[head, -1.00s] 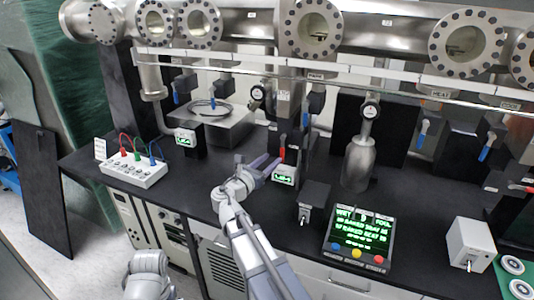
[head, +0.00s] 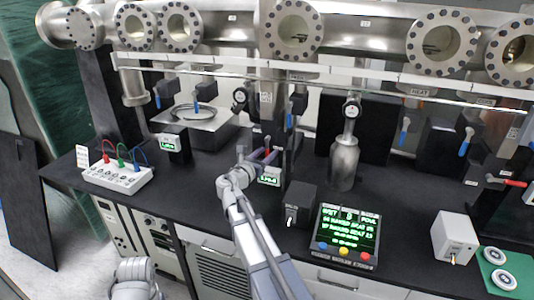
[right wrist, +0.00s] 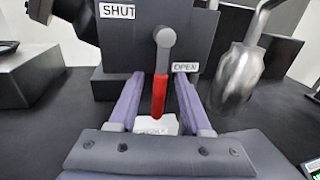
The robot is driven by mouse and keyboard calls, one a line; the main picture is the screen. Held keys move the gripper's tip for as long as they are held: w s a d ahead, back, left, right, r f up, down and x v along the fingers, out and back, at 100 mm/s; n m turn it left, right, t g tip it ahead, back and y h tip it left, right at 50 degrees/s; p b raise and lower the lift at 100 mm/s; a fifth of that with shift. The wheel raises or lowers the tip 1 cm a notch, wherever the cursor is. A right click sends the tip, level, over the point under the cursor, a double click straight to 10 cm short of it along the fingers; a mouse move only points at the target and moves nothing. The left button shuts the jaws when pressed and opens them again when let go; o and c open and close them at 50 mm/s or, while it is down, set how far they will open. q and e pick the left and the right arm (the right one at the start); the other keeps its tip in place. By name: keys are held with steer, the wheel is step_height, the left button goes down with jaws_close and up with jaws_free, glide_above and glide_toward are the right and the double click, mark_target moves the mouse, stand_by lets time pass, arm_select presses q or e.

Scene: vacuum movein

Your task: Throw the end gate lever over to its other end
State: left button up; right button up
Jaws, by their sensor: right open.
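A lever with a red grip (right wrist: 159,95) hangs from a grey pivot on a dark box (right wrist: 130,55) in the right wrist view. Its grip points down, nearly vertical. A SHUT label (right wrist: 117,11) is at the box's upper left and an OPEN label (right wrist: 185,66) is right of the lever. My right gripper (right wrist: 158,98) is open, one finger on each side of the red grip, with gaps visible. In the head view my right gripper (head: 264,156) is at this box, mostly hiding the lever.
A small green display (head: 269,181) stands just below the gripper. A black switch box (head: 300,203) and a green-text screen (head: 346,233) stand in front. Another red-handled lever (head: 505,182) is at the far right.

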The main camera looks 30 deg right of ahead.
jaws_close()
stand_by(1.3)
